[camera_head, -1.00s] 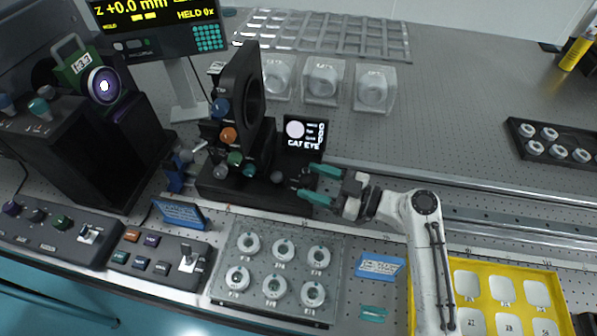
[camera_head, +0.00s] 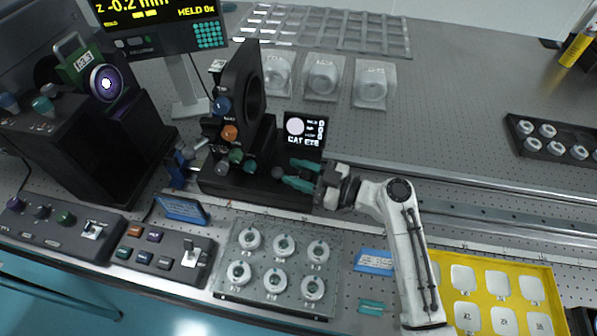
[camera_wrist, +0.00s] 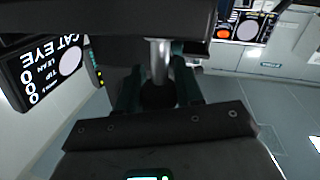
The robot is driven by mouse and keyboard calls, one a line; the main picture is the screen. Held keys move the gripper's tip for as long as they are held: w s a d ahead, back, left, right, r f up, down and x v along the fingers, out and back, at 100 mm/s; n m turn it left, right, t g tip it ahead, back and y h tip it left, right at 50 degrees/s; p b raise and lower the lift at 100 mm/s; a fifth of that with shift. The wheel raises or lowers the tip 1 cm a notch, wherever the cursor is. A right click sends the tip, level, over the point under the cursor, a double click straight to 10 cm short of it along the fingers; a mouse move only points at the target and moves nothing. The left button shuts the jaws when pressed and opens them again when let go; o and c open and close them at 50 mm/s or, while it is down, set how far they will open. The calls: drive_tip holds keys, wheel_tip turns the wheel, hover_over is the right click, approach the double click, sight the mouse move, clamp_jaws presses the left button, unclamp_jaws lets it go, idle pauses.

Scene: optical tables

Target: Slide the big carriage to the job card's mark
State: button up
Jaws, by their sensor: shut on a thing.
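The big carriage (camera_head: 232,183) is a black base on the rail (camera_head: 450,215), bearing a tall black ring mount (camera_head: 247,85) and several coloured knobs. My gripper (camera_head: 288,173) is at its right end, teal fingers pointing left. In the wrist view the fingers (camera_wrist: 158,95) are shut around a dark round knob (camera_wrist: 158,95) on a silver post (camera_wrist: 158,60). A blue card (camera_head: 375,262) lies in front of the rail and another blue card (camera_head: 181,209) stands left of the carriage; their writing is too small to read.
A small CAT EYE screen (camera_head: 306,130) stands close behind my gripper. A clear tray of round parts (camera_head: 245,292) and a yellow tray (camera_head: 545,280) lie in front. Control boxes (camera_head: 160,250) are at left. The rail to the right of my arm looks clear.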

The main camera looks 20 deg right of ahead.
clamp_jaws()
drive_tip(key=shift+d+f, duration=0.1)
drive_tip(key=shift+s+d+f+b, duration=0.15)
drive_tip(key=shift+s+d+b, duration=0.2)
drive_tip(key=shift+d+b, duration=0.15)
drive_tip(key=w+d+b+v, duration=0.1)
drive_tip(key=b+v, duration=0.6)
drive_tip(key=v, duration=0.7)
drive_tip(key=shift+w+d, duration=0.25)
drive_tip(key=shift+d, duration=0.4)
drive_tip(key=o, duration=0.6)
unclamp_jaws()
